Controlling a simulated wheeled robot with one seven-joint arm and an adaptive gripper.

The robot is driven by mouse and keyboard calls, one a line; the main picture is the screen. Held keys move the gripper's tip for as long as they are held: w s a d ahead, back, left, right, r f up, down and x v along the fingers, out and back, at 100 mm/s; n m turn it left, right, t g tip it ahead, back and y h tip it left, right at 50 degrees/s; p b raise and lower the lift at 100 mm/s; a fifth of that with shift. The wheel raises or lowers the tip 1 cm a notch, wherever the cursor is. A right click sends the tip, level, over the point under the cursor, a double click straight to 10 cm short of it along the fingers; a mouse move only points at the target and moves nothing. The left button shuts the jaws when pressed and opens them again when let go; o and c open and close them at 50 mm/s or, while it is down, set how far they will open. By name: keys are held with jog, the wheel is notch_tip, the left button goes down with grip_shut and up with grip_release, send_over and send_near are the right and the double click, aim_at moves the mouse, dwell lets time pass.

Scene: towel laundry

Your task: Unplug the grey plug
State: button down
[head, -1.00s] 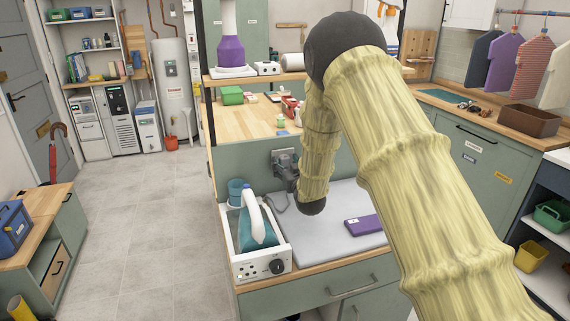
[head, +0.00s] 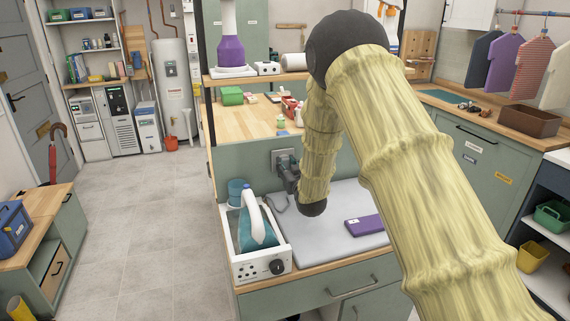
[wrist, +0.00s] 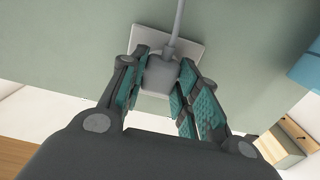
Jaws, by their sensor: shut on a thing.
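The grey plug (wrist: 160,76) is between the two teal-padded fingers of my gripper (wrist: 161,86) in the wrist view. The fingers are shut on its sides. Its grey cable (wrist: 178,25) runs to the top of the wrist view. The pale socket plate (wrist: 188,52) lies behind the plug on the green panel. In the head view my gripper (head: 289,172) is in front of the wall plate (head: 281,158), whose upper part shows. The plug is hard to make out there. I cannot tell whether its pins are still in the socket.
A purple phone-like object (head: 364,225) lies on the grey mat (head: 325,243). The green panel (head: 232,160) rises close behind my gripper.

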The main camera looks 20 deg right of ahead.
jog(key=shift+s, duration=0.55)
jog(key=shift+s, duration=0.1)
jog(key=shift+s+d, duration=0.1)
jog(key=shift+s, duration=2.05)
jog(key=c, duration=1)
grip_release()
